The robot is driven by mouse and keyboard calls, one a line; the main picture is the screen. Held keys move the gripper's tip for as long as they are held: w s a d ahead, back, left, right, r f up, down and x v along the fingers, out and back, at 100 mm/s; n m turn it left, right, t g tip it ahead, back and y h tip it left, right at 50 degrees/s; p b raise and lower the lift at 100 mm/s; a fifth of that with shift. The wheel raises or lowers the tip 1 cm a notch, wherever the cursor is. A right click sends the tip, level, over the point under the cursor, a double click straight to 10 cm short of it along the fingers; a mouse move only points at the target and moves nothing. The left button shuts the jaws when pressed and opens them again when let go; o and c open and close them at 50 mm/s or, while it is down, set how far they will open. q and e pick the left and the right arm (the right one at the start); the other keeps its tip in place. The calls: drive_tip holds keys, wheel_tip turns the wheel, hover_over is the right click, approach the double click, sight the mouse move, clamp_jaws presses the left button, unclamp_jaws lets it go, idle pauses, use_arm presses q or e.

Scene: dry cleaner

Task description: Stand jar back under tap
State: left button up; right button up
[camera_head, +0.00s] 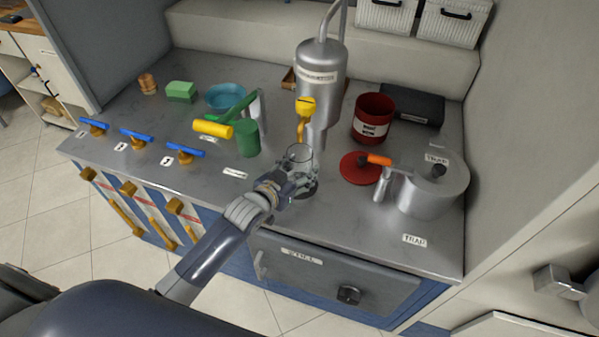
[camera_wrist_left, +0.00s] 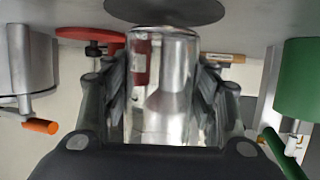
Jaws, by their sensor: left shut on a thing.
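The clear glass jar (camera_head: 299,153) is upright below the yellow tap (camera_head: 305,113) of the metal separator tank (camera_head: 320,68). My left gripper (camera_head: 287,186) is shut around the jar's side from the front. In the left wrist view, which looks upside down, the jar (camera_wrist_left: 163,85) stands between the two fingers (camera_wrist_left: 162,100). A dark round disc (camera_wrist_left: 165,10) lies on the counter by the jar's base; it also shows in the head view (camera_head: 308,192), partly hidden by the gripper. I cannot tell whether the base touches it. My right gripper is not in view.
A red lid (camera_head: 361,169), red tin (camera_head: 373,118) and metal trap pot (camera_head: 437,185) stand to the right. Blue valve handles (camera_head: 136,138) line the front left edge.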

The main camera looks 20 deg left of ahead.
use_arm(q)
drive_tip(key=shift+f, duration=0.7)
drive_tip(key=o, duration=1.2)
drive_tip(key=shift+f, duration=0.1)
drive_tip(key=v, duration=1.2)
